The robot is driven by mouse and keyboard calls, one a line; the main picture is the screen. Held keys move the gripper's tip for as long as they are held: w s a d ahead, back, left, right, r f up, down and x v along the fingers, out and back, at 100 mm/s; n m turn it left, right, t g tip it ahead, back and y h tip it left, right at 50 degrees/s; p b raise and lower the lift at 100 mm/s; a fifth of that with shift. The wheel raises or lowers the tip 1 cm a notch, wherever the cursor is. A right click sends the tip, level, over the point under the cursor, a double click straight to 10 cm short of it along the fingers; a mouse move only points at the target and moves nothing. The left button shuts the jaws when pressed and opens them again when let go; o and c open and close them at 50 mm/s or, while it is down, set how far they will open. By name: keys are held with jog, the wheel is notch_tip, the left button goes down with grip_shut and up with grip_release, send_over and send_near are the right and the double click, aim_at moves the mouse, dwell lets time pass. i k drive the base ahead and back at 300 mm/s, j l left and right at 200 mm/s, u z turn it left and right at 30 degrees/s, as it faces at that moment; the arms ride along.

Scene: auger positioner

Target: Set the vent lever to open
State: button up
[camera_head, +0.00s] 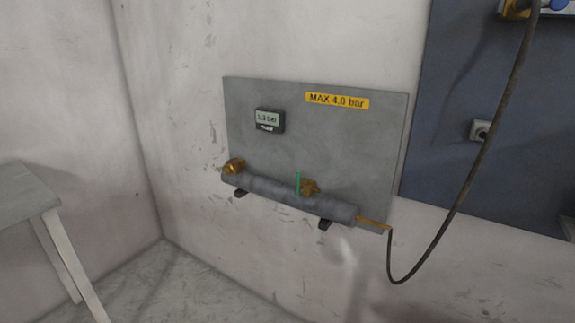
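A small green lever (297,182) stands upright on a grey horizontal pipe (268,189), beside a brass valve body (311,187). It is the only lever I can make out on the pipe, and I see no label naming it as the vent. The pipe is mounted on a grey wall panel (340,150). A gauge display (269,119) above the pipe seems to read 1.3 bar, but the digits are small. My gripper is not in view.
A black hose (455,205) hangs from the upper right to a brass fitting (373,224) at the pipe's right end. A yellow label (337,101) reads MAX 4.0 bar. A dark blue panel (445,130) is at right. A pale table (28,193) stands at left. The floor below is clear.

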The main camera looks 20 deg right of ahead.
aim_at(298, 192)
jog(key=i+j+z, duration=0.2)
jog(key=i+j, duration=0.2)
jog(key=i+j+z, duration=0.25)
jog(key=j, duration=0.35)
jog(key=i, duration=0.1)
